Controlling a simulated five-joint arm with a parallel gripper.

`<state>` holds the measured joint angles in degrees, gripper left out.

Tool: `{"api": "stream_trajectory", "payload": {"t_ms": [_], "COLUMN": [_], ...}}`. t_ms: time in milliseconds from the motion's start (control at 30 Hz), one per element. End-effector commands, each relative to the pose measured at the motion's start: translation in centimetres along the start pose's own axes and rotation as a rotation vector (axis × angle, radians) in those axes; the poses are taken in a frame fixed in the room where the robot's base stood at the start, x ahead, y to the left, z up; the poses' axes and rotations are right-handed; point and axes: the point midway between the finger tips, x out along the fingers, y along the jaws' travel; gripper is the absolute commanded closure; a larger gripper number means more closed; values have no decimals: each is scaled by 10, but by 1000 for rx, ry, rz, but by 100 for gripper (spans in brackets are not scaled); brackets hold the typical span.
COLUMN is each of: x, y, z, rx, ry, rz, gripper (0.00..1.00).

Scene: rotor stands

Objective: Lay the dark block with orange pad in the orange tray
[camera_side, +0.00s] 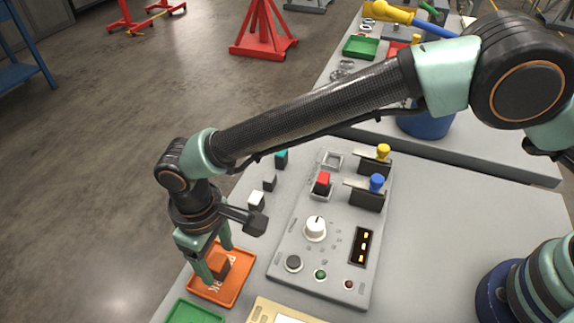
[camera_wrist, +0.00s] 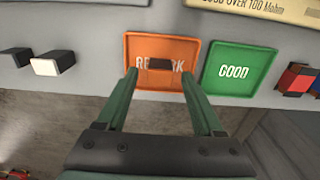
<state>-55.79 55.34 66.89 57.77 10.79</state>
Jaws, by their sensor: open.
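The orange tray (camera_side: 236,291) lies near the bench's front left edge, and in the wrist view the tray (camera_wrist: 142,48) carries partly covered lettering. The dark block with orange pad (camera_side: 219,265) is in the tray, between my fingers. In the wrist view the block (camera_wrist: 161,64) shows as a small dark shape over the lettering. My gripper (camera_side: 215,257) is low over the tray with its fingers apart. In the wrist view the gripper's fingertips (camera_wrist: 160,72) stand on either side of the block with gaps showing. The block's underside is hidden.
A green tray (camera_wrist: 238,66) marked GOOD sits beside the orange one. A white-topped block (camera_side: 257,200), a dark block (camera_side: 269,183) and a teal-topped block (camera_side: 281,158) stand in a row behind. A control panel (camera_side: 283,253) with knobs and levers lies to the right.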

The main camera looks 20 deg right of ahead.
Motion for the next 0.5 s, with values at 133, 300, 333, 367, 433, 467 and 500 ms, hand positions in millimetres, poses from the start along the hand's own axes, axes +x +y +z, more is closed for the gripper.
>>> {"api": "stream_trajectory", "payload": {"t_ms": [133,300,333,367,433,467,500], "x": [-20,-55,-61,-67,-81,-86,-93], "y": [0,0,0,0,0,0,0], "z": [-1,-1,-1,-1,-1,-1,-1], "rx": [0,0,0,0,0,0,0], "ry": [4,5,6,4,5,5,3], "rz": [-1,-1,-1,-1,-1,-1,-1], "gripper": [31,31,31,31,31,31,31]}}
